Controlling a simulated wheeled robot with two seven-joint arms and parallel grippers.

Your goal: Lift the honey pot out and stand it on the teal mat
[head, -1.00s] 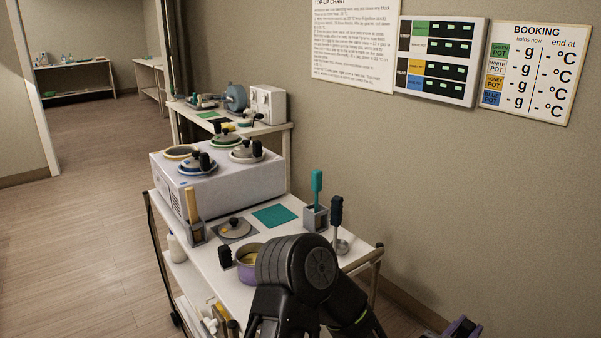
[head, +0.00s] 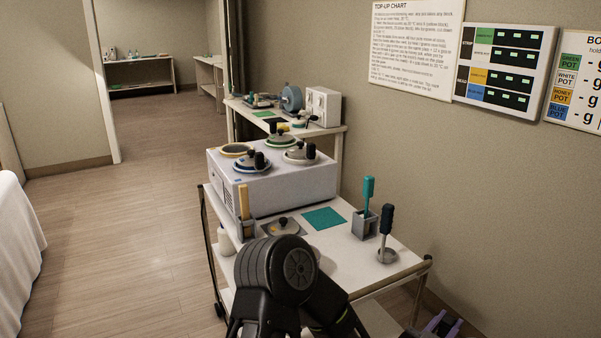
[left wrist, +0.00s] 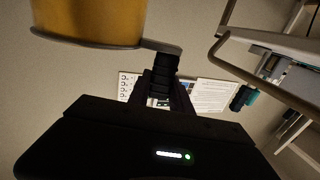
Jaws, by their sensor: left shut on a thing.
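The honey pot (left wrist: 90,22), amber-sided with a grey rim, fills the upper left of the left wrist view, which is upside down. My left gripper (left wrist: 161,82) is shut on its black handle (left wrist: 164,65) and holds the pot in the air. In the head view the pot and my left fingers are hidden by my dark arm. The teal mat (head: 323,218) lies flat and bare on the trolley top. The warmer (head: 280,187) stands behind it; its orange-rimmed well (head: 236,150) has no lid. My right gripper cannot be made out.
A grey lid (head: 283,224) lies left of the mat on a grey pad. A teal-handled brush (head: 368,190) in a grey holder and a dark-handled tool (head: 386,222) stand to its right. A wooden-handled tool (head: 243,203) stands at the left. A white-covered surface (head: 18,240) is at far left.

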